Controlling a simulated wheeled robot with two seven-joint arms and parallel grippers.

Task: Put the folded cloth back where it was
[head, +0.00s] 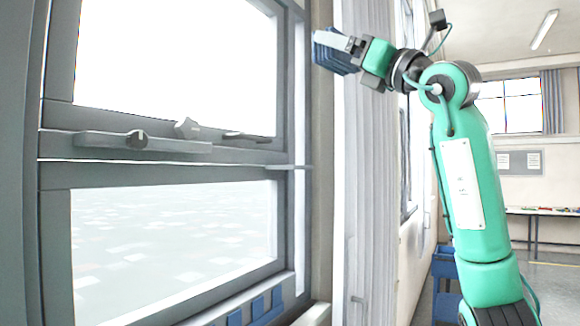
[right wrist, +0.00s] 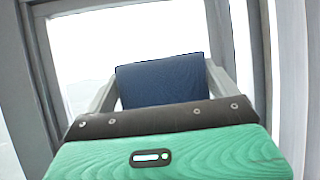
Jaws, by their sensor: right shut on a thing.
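The folded cloth (head: 333,60) is dark blue and held up beside the right edge of the window frame, high in the head view. My right gripper (head: 330,41) is shut on it. In the right wrist view the cloth (right wrist: 162,80) stands between the two grey fingers, and bright window glass shows behind it. The cloth is clear of the sill. My left gripper is not in view.
The window (head: 170,240) has grey frames and a handle bar (head: 142,142) across its middle rail. Several blue pieces (head: 257,306) are on the sill at the bottom. A pale curtain (head: 365,190) hangs right of the window. A blue cart (head: 445,263) stands behind my right arm.

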